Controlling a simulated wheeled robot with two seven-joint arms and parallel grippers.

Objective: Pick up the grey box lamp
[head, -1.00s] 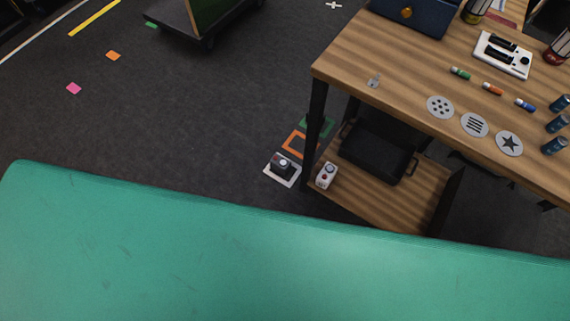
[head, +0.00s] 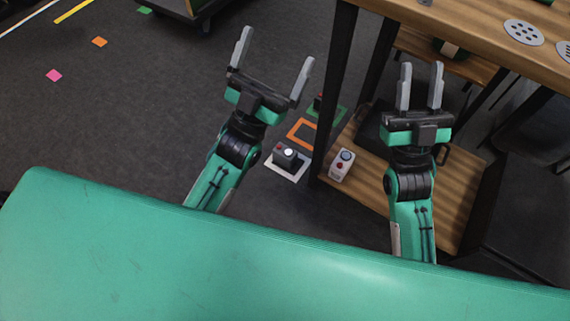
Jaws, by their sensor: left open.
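A white box with a red button (head: 340,168) stands on the lower shelf (head: 455,205), close to the table leg (head: 337,85). An orange square outline (head: 298,128) and a green square (head: 339,113) bearing a small dark object lie behind the lamp. Open floor lies left.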

